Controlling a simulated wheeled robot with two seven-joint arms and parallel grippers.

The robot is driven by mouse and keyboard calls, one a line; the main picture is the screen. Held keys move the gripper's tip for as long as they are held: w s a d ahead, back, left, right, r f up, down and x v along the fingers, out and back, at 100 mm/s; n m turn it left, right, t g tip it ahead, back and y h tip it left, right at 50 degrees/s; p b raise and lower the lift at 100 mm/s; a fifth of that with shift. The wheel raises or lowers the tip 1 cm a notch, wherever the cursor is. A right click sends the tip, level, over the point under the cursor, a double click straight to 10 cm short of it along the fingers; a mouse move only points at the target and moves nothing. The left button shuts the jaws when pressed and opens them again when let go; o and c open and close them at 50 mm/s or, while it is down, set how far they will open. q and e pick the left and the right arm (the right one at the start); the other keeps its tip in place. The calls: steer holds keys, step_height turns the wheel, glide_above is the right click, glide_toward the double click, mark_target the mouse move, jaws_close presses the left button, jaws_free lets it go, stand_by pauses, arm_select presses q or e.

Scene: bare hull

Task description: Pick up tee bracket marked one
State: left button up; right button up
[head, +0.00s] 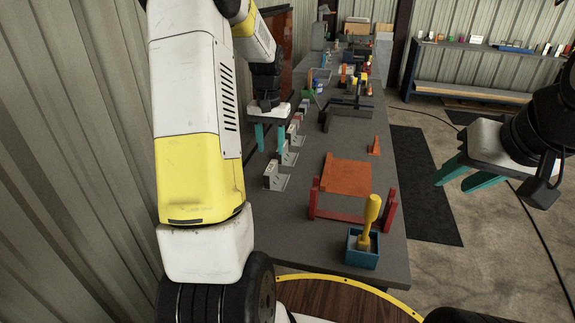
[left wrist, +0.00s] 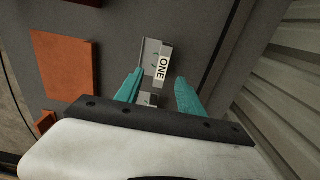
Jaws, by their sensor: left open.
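The tee bracket marked ONE (left wrist: 162,66) is a grey metal piece with a white label, seen from above in the left wrist view. It appears to be the nearest bracket in the row on the bench in the head view (head: 275,178). My left gripper (head: 270,135) is open and empty above the row, beyond that bracket. In the left wrist view its teal fingers (left wrist: 157,88) stand apart, with the bracket ahead between their lines. A grey piece with a hole shows lower between them; I cannot tell whether it belongs to the same bracket. My right gripper (head: 467,178) is open and empty, off the bench's right side.
More brackets (head: 289,155) stand farther along the row. An orange board on a red frame (head: 347,177) is to the right, with a blue box (head: 362,258) holding a yellow-handled tool in front. A corrugated wall (head: 70,160) runs close on the left. Tools crowd the far bench.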

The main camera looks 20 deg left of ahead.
mark_target(271, 167)
arm_select(q)
steer(key=f, duration=0.9)
steer(key=shift+w+a+f, duration=0.15)
steer(key=shift+w+a, duration=0.1)
steer(key=shift+w, duration=0.05)
steer(key=shift+c, duration=0.4)
jaws_close()
